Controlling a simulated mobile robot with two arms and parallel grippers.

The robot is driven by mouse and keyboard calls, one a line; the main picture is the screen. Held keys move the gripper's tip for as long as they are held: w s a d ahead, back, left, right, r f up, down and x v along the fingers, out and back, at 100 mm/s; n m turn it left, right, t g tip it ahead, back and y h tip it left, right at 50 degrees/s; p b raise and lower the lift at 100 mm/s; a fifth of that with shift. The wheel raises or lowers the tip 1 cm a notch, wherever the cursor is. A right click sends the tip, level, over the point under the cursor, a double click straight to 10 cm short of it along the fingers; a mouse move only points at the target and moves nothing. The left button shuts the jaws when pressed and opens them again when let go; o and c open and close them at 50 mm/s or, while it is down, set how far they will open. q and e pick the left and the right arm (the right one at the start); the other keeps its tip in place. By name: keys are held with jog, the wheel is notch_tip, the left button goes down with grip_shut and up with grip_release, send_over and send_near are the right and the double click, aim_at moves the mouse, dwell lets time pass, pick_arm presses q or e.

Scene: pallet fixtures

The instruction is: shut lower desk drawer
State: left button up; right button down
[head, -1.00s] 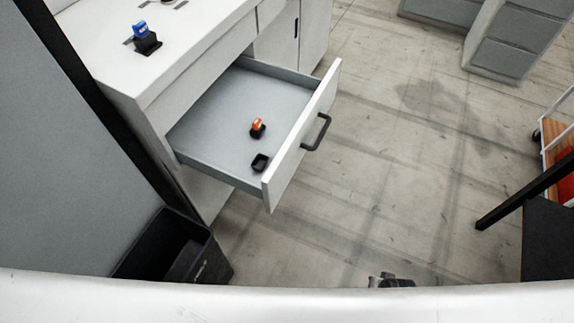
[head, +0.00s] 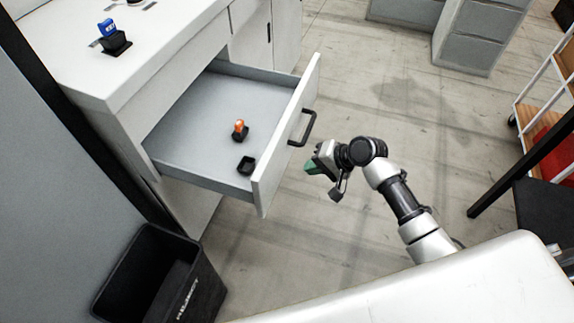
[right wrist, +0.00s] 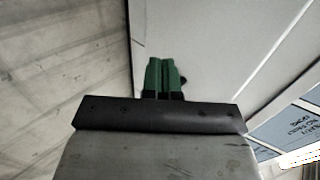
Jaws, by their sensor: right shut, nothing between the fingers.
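The lower desk drawer (head: 284,140) is pulled well out of the white desk (head: 105,75). Its front carries a dark bar handle (head: 304,128). Inside lie an orange-topped stamp (head: 240,130) and a small black holder (head: 246,165). My right gripper (head: 312,166) is shut and empty, with green fingertips, just right of the drawer front and below the handle. In the right wrist view its green fingers (right wrist: 161,75) are together in front of a pale flat panel; I cannot tell whether they touch it. My left gripper is not in view.
A black bin (head: 155,275) stands on the floor below the desk at the lower left. A blue stamp (head: 107,29) in a black holder is on the desktop. A shelf cart (head: 545,110) stands at the right. The floor right of the drawer is open.

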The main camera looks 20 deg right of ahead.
aim_at(279, 168)
jog(key=w+a, duration=0.1)
jog(key=w+a+f, duration=0.1)
jog(key=a, duration=0.1)
jog(key=w+a+f, duration=0.1)
jog(key=shift+a+f, duration=0.25)
jog(key=shift+w+a+f, duration=0.1)
jog(key=shift+w+a, duration=0.3)
jog(key=shift+a, duration=0.15)
jog(key=shift+p, duration=0.3)
